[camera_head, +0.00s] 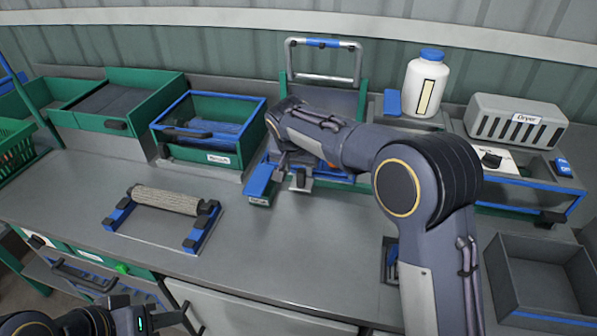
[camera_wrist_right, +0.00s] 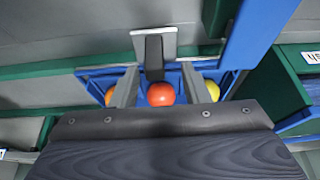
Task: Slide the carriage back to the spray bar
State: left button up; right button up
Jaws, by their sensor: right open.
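The blue carriage (camera_head: 325,180) sits at the front of the green-framed washing unit, partly hidden by my right arm. In the right wrist view it shows as a blue tray (camera_wrist_right: 236,75) holding a red tomato (camera_wrist_right: 160,94), with orange and yellow ones beside it. A dark handle with a pale end plate (camera_wrist_right: 153,31) stands at its front. My right gripper (camera_wrist_right: 159,68) is open, its fingers on either side of the handle with gaps showing. The metal arch (camera_head: 323,43), apparently the spray bar, stands at the back. My left gripper (camera_head: 180,318) is low at left, its jaws unclear.
A roller stand (camera_head: 165,201) lies on the bench at left. Green bins (camera_head: 213,150) stand behind it. A white bottle (camera_head: 425,86), the dryer (camera_head: 514,122) and an empty grey bin (camera_head: 540,275) are at right. The bench front is mostly clear.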

jog(key=v, duration=0.5)
jog(key=shift+r, duration=0.15)
jog(key=s+d+r+y, duration=0.2)
jog(key=s+d, duration=0.5)
jog(key=d, duration=0.1)
jog(key=s+d+r+y, duration=0.1)
jog(key=s+d+r, duration=0.1)
jog(key=s+d, duration=0.6)
jog(key=s+f+n+y, duration=0.1)
jog(key=s+f, duration=0.2)
jog(key=s, duration=0.7)
jog(key=s+d+f+t+y, duration=0.1)
jog(key=s+f, duration=0.3)
jog(key=s, duration=0.7)
jog(key=shift+n, duration=0.4)
jog(key=shift+d, duration=0.15)
